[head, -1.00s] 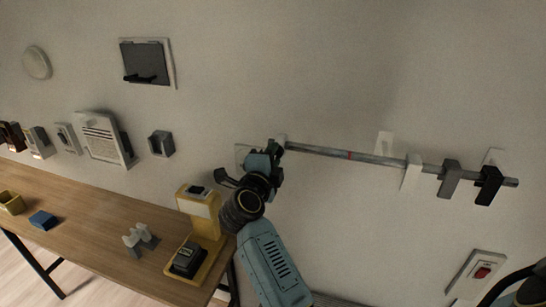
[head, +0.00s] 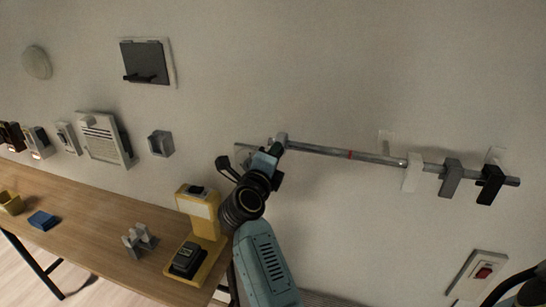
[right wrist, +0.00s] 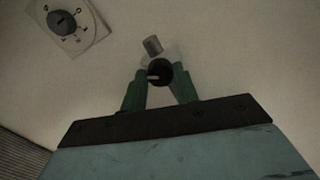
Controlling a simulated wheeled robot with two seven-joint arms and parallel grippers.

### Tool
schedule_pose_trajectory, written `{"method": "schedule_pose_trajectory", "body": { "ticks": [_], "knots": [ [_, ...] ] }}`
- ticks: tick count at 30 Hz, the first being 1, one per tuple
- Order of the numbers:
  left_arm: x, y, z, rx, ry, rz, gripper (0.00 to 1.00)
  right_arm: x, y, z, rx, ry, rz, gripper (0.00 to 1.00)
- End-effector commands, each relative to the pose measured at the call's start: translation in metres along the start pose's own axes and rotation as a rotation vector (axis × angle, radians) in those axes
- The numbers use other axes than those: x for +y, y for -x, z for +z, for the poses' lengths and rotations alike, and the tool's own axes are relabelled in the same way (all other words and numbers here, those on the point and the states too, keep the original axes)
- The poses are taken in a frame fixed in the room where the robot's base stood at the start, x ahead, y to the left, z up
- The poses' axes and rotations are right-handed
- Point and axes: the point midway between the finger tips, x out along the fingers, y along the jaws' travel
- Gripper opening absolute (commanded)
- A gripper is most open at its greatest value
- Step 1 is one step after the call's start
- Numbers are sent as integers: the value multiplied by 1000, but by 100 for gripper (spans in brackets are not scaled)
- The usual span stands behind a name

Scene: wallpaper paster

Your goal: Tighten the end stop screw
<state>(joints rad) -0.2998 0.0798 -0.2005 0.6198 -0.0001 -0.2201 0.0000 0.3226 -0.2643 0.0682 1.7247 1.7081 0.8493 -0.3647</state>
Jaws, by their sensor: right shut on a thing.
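A long grey rail (head: 340,152) runs along the wall, with a small grey end piece (head: 281,140) at its left end. My right gripper (head: 262,160) is at this left end, its jaws partly hidden by the wrist in the head view. In the right wrist view, the green fingers (right wrist: 160,88) are closed on a round black screw head (right wrist: 159,73) with a pale mark on its face. A short grey cylinder (right wrist: 152,45) shows just above the screw. My left gripper is not in view.
White, grey and black sliders (head: 450,178) sit on the rail's right part. A yellow stand (head: 205,215) is on the wooden table (head: 95,215), left of my right arm. A dial (right wrist: 68,22) is on the wall. A red switch (head: 483,272) is at lower right.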

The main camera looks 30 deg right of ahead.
Motion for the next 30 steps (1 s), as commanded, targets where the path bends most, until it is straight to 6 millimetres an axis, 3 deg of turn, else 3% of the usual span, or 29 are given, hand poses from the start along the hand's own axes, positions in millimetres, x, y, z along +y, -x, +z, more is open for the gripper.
{"method": "schedule_pose_trajectory", "body": {
  "ticks": [5,6,10,20,30],
  "knots": [
    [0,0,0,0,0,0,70,1,0,0,1,0,3,7],
    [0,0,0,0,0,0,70,1,0,0,1,0,3,34],
    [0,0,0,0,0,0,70,1,0,0,1,1,2,51],
    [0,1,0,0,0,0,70,0,3,0,0,2,1,52],
    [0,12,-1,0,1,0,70,0,54,0,1,2,4,52]
  ]
}}
